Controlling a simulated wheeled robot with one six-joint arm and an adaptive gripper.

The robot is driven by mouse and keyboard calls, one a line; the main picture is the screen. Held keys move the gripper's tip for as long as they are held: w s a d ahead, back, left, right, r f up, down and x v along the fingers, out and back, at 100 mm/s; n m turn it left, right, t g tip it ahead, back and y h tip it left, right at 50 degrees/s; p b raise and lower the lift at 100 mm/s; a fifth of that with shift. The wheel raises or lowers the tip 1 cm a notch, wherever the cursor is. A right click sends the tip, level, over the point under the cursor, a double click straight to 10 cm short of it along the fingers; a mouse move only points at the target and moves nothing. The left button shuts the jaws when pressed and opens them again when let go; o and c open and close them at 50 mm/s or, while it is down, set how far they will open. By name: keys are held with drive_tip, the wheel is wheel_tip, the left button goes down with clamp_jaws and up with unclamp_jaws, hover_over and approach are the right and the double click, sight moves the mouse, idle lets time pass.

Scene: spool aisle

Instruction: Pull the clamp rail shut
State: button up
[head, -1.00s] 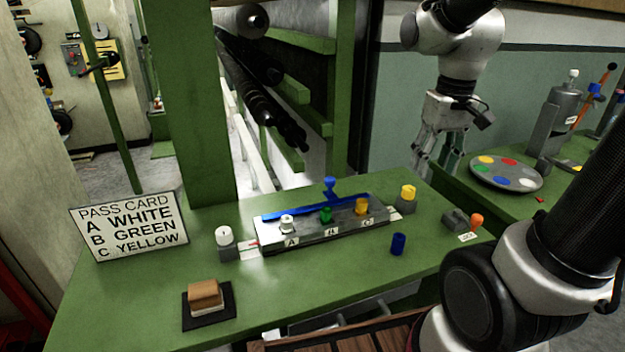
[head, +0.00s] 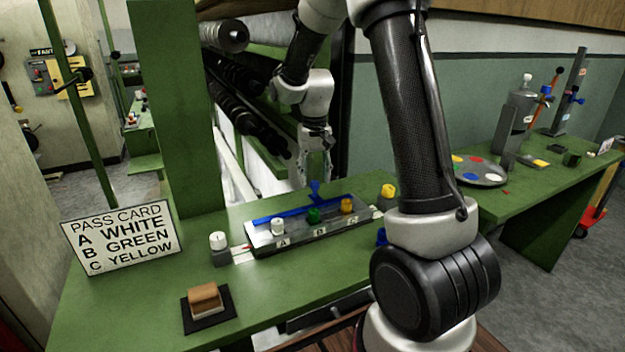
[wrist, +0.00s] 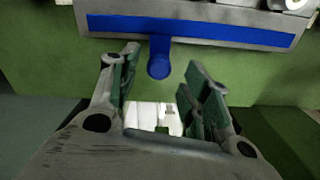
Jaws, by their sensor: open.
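The clamp rail (head: 270,217) is a blue bar along the back of a grey block (head: 262,238) on the green table. A blue handle with a round knob (head: 315,186) stands out from its back side. My gripper (head: 317,177) is behind the rail, at the handle. In the wrist view my gripper (wrist: 162,72) is open, with the blue knob (wrist: 158,66) between its fingertips. No finger visibly touches the knob.
A pass card (head: 120,235) reading A white, B green, C yellow stands at the left. A white spool (head: 218,240) and a yellow one (head: 388,190) sit beside the block. A brown-topped pad (head: 205,298) lies in front. My arm partly hides a blue piece (head: 381,236).

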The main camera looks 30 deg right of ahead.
sight(320, 202)
drive_tip(key=shift+f, duration=0.95)
clamp_jaws()
drive_tip(key=shift+s, duration=1.7)
unclamp_jaws()
drive_tip(key=shift+r, duration=0.1)
wheel_tip(320, 202, up, 12)
